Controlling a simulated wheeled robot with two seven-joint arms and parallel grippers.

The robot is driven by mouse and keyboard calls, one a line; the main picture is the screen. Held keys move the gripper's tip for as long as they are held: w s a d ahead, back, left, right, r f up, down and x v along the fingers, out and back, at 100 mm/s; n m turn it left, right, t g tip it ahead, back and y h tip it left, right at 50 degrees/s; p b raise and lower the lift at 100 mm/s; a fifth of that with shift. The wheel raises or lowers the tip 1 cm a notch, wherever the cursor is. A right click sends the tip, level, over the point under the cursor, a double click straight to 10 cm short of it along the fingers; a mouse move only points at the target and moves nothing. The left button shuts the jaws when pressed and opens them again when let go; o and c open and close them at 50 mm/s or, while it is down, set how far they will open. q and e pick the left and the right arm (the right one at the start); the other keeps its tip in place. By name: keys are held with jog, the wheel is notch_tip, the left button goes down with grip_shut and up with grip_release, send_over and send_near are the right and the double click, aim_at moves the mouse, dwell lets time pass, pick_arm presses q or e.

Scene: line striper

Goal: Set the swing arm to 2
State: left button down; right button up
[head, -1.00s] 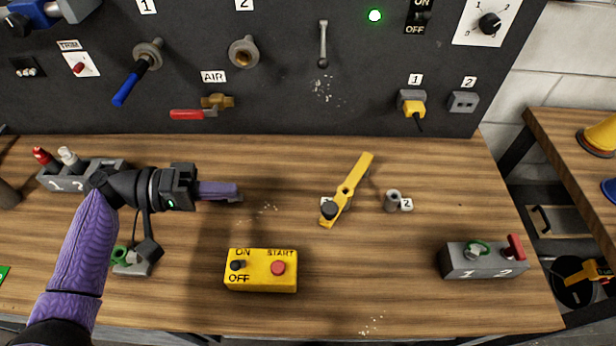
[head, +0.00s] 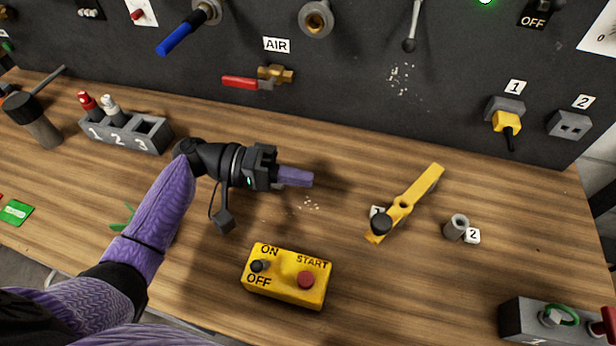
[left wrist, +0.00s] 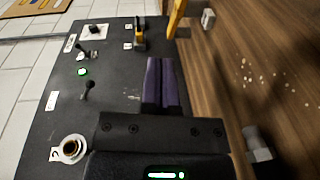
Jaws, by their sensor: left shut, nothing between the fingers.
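The yellow swing arm (head: 408,204) lies on the wooden bench. Its near end, with a black knob (head: 381,223), is at the post labelled 1, whose label is mostly hidden under the arm. The grey post with label 2 (head: 457,227) stands to its right, apart from the arm. My left gripper (head: 310,178) is shut and empty above the bench, to the left of the swing arm. In the left wrist view its purple fingers (left wrist: 161,84) are together, and part of the yellow arm (left wrist: 176,17) shows at the top. My right gripper is not seen.
A yellow ON/OFF START box (head: 287,277) sits near the front. A grey numbered holder (head: 125,133) is at the left, and a grey box with a green ring (head: 545,322) at lower right. The dark panel (head: 350,70) stands behind.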

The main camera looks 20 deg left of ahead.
aim_at(373, 220)
pick_arm(q)
jog(key=d, duration=0.6)
jog(key=shift+w+f, duration=0.25)
jog(key=shift+w, duration=0.1)
jog(key=d, duration=0.1)
jog(key=s+d, duration=0.1)
jog(key=s+d+p, duration=0.1)
jog(key=shift+f, duration=0.25)
jog(key=shift+s+d+f, duration=0.15)
jog(key=shift+s+d, duration=0.05)
jog(key=shift+d, duration=0.1)
jog(key=shift+s+d, duration=0.1)
jog(key=shift+s+d+p, duration=0.5)
jog(key=shift+s+d, duration=0.05)
jog(key=shift+d, duration=0.15)
jog(key=shift+s+d, duration=0.15)
jog(key=shift+d, duration=0.05)
